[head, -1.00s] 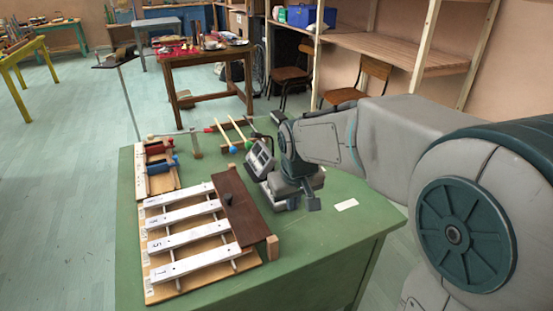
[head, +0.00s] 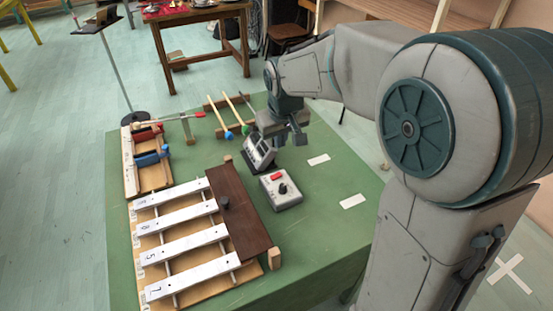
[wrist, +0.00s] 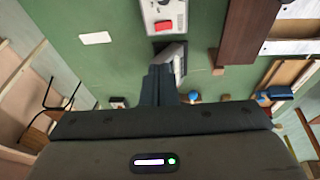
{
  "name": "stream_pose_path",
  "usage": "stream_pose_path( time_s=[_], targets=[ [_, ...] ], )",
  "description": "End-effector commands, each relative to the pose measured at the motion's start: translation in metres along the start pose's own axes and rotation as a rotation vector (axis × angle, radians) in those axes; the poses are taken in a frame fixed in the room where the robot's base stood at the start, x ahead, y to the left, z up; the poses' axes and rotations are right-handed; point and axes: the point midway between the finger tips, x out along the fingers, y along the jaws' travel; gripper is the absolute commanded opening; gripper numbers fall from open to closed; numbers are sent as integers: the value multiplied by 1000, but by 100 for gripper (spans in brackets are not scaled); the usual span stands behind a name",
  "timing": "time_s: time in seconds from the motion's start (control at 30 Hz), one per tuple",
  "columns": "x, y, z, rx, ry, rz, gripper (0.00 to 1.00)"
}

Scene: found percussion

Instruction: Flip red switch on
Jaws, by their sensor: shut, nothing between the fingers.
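The red switch (head: 277,177) is a small red rocker on top of a grey box (head: 290,199) with a black knob, standing on the green table (head: 325,212). In the wrist view the switch (wrist: 165,26) shows at the top, on the grey box (wrist: 153,10). My gripper (head: 299,138) is beyond the box in the head view, apart from it. In the wrist view its dark fingers (wrist: 160,72) are together and empty. I cannot tell from the switch's look whether it is on.
A tilted dark-faced device (head: 259,151) stands close to my gripper. A wooden bar instrument (head: 190,240) with a brown board (head: 238,212) lies left of the box. Mallets (head: 236,112) lie at the back. White cards (head: 352,201) lie on clear table to the right.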

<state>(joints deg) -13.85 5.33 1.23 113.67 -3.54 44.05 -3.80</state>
Motion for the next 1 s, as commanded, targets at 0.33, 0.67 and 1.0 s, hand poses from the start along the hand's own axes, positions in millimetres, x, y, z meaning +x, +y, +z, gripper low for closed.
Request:
stream_pose_path(
  time_s=[0.33, 0.67, 1.0],
  targets=[
    [0, -12, -2, -23, 1, -7, 0],
    [42, -11, 0, -20, -4, -7, 0],
    [110, -9, 2, -17, -3, -6, 0]
  ],
)
